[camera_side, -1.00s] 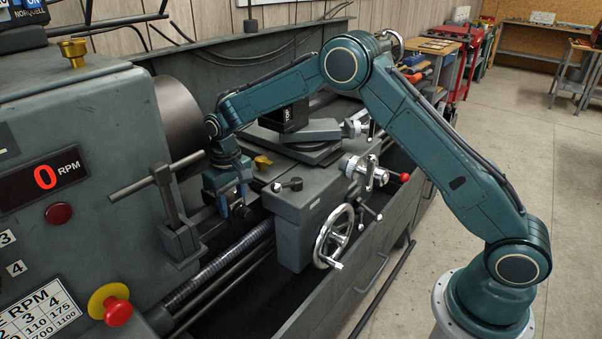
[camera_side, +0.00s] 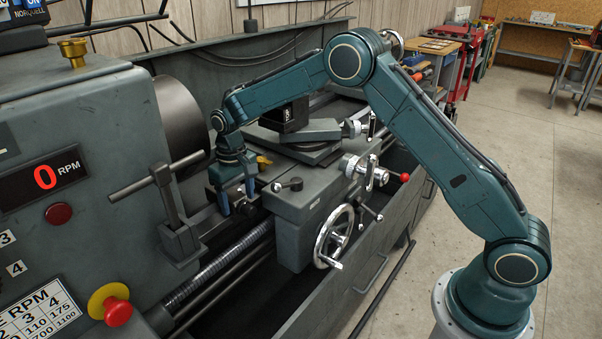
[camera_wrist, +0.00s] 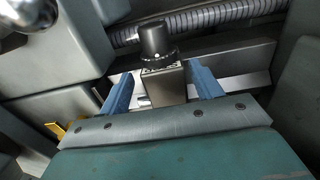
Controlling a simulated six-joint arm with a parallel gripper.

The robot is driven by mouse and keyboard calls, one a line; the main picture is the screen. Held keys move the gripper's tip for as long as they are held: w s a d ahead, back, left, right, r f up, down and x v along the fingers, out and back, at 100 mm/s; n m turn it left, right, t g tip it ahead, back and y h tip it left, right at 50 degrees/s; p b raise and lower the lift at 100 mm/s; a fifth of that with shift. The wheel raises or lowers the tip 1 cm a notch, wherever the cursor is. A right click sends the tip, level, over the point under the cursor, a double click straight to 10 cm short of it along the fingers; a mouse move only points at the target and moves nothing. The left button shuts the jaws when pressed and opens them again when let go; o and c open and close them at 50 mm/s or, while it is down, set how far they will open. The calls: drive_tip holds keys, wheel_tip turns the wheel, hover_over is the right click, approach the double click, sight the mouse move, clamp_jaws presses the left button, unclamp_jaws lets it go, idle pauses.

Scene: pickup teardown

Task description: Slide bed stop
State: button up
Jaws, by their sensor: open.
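The bed stop is a small grey block (camera_wrist: 166,88) with a black knob (camera_wrist: 156,41) on top, at the middle of the wrist view. It sits on the lathe bed rail. My gripper (camera_wrist: 162,84) is open, with one blue finger on each side of the block. A narrow gap shows at the left finger; whether the right finger touches is unclear. In the side view my gripper (camera_side: 236,196) points down over the bed between the headstock and the carriage. There the bed stop is mostly hidden by the fingers.
The carriage (camera_side: 300,210) with its handwheel (camera_side: 334,236) stands close to the right of my gripper. The T-handled chuck key (camera_side: 165,186) and the headstock (camera_side: 90,140) are to the left. A threaded leadscrew (camera_side: 217,277) runs along the front.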

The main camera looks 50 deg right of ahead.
wheel_tip(320, 180, up, 14)
drive_tip(key=shift+f, duration=0.2)
idle(0.4)
drive_tip(key=shift+d, duration=0.1)
drive_tip(key=s+d+r+t, duration=0.2)
drive_tip(key=s+r, duration=0.4)
drive_tip(key=s, duration=0.4)
drive_tip(key=s+d+r+t, duration=0.1)
drive_tip(key=s+d+r, duration=0.1)
drive_tip(key=s+r, duration=0.55)
drive_tip(key=s+f+t, duration=0.1)
drive_tip(key=s+f, duration=0.2)
drive_tip(key=s, duration=0.7)
drive_tip(key=s+d+f+t, duration=0.1)
drive_tip(key=s+f, duration=0.2)
drive_tip(key=s, duration=0.7)
drive_tip(key=shift+s+t, duration=0.15)
drive_tip(key=shift+t, duration=0.15)
